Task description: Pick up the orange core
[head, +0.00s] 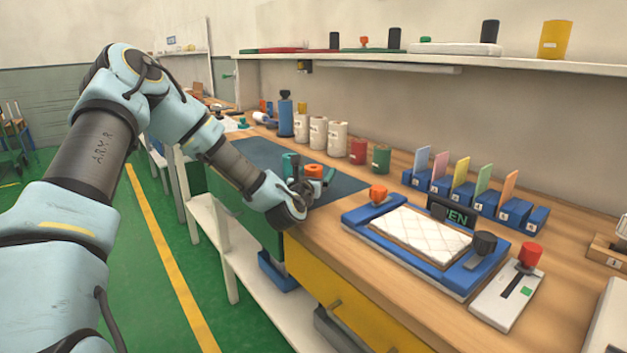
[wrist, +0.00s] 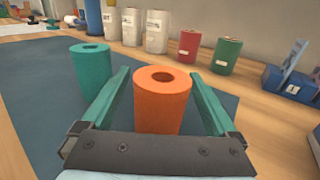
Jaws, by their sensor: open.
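The orange core (wrist: 162,105) is a short upright cylinder with a hole in its top, standing on the dark blue mat (wrist: 35,110). In the wrist view it is between the two green fingers of my gripper (wrist: 160,100), which is open. There is a gap on each side of the core. A teal core (wrist: 92,75) stands upright just outside the left finger. In the head view, the orange core (head: 314,171) shows beside my gripper (head: 308,185), partly hidden by it. The teal core (head: 290,164) shows to its left.
White rolls (head: 318,133), a red roll (head: 358,151) and a green roll (head: 381,158) stand behind the mat. A blue tray (head: 463,280) with a white quilted pad (head: 420,235) lies to the right. Blue holders (head: 486,203) with coloured cards stand at the back right.

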